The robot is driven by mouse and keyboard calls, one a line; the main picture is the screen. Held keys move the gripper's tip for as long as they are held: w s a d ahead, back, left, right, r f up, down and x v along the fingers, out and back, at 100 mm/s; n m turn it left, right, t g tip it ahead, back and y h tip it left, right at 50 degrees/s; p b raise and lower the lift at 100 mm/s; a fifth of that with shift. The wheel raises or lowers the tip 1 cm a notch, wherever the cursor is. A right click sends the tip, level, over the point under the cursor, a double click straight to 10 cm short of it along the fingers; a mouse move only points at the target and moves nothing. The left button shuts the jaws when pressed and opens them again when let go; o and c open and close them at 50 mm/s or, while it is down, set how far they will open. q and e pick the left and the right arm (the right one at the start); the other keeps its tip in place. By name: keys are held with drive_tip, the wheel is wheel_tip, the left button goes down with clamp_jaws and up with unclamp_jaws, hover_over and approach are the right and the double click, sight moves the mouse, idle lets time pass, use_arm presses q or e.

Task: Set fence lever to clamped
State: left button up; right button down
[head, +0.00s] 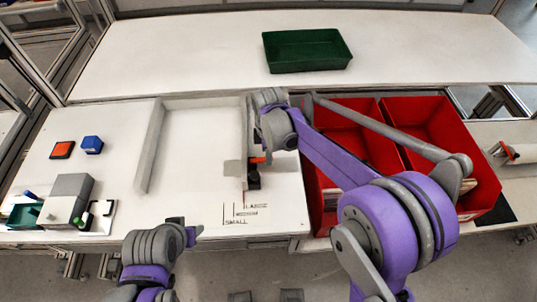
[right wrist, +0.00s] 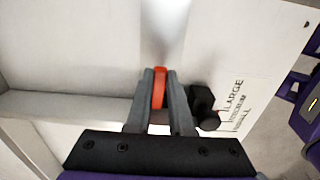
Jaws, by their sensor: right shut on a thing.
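The fence lever (right wrist: 159,88) is a slim orange-red handle. In the right wrist view it stands between the two grey fingers of my right gripper (right wrist: 160,86), which are shut on it. A black clamp block with a round knob (right wrist: 205,108) sits just right of the fingers. In the head view the lever (head: 258,160) shows as a small orange bit above the black block (head: 253,179), partly hidden by my right gripper. I cannot tell the lever's exact setting. My left gripper (head: 186,232) is low in the head view, away from the lever; its jaw opening is unclear.
Size marks reading SMALL, MEDIUM and LARGE (head: 245,213) are printed in front of the block. Raised pale rails (head: 150,148) frame a bare white area. Red bins (head: 437,130) stand right, a green tray (head: 307,51) behind, and orange (head: 62,150) and blue (head: 92,145) blocks left.

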drive_tip(key=shift+d+f+y+b, duration=0.2)
drive_tip(key=shift+f+y+b, duration=0.25)
drive_tip(key=shift+y, duration=0.15)
drive_tip(key=shift+f+y+b, duration=0.2)
drive_tip(key=shift+y+b, duration=0.15)
drive_tip(key=shift+y, duration=0.35)
drive_tip(key=c, duration=0.8)
unclamp_jaws()
drive_tip(key=shift+r, duration=0.1)
drive_tip(key=v, duration=1)
drive_tip(key=shift+r+p, duration=0.35)
drive_tip(key=shift+p, duration=0.05)
